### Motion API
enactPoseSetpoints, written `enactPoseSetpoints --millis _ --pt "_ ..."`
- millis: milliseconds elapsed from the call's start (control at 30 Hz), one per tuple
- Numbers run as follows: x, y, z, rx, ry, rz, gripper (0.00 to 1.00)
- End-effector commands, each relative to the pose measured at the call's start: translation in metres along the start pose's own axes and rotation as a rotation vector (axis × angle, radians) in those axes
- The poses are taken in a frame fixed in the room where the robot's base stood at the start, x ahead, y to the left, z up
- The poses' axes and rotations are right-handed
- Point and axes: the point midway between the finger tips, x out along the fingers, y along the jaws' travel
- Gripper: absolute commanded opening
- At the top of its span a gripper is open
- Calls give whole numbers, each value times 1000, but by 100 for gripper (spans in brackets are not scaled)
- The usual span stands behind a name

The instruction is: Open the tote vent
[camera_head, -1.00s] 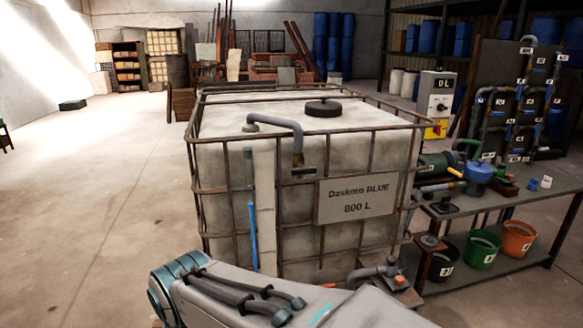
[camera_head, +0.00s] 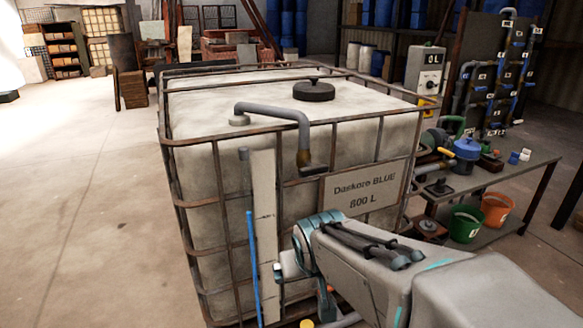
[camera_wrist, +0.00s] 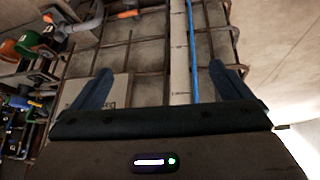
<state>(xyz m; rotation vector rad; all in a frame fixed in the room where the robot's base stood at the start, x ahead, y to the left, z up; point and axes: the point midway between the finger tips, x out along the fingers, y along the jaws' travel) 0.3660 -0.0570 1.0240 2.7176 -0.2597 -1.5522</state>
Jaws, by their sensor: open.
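The tote is a large whitish tank (camera_head: 200,200) in a rusty bar cage, with a "Daskoro BLUE 800 L" sign (camera_head: 362,187) on its front. A round black cap (camera_head: 314,91) sits on its top. A grey bent pipe (camera_head: 270,108) runs over the top edge and ends in a brownish downturned end. Which part is the vent is not labelled. My gripper (camera_wrist: 160,88) is open and empty, its two dark fingers apart in front of the tote's front face. In the head view my arm covers the tote's lower right front.
A sight tube with a blue line (camera_head: 252,250) runs up the tote's front. At right stands a bench (camera_head: 520,180) with pumps and buckets under it. A grey control box (camera_head: 428,75) stands behind. An outlet with an orange handle (camera_wrist: 125,14) shows in the wrist view. Floor at left is clear.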

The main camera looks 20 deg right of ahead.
Motion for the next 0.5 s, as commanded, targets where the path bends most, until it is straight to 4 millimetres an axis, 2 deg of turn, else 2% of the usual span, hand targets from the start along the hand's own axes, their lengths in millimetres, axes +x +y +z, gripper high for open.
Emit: enactPoseSetpoints --millis 33,200,400,500 --pt "11 17 -14 26 66 32 98" --pt "28 64 -67 59 326 96 98" --pt "34 101 -111 45 607 80 98" --pt "33 112 -126 29 733 36 98"
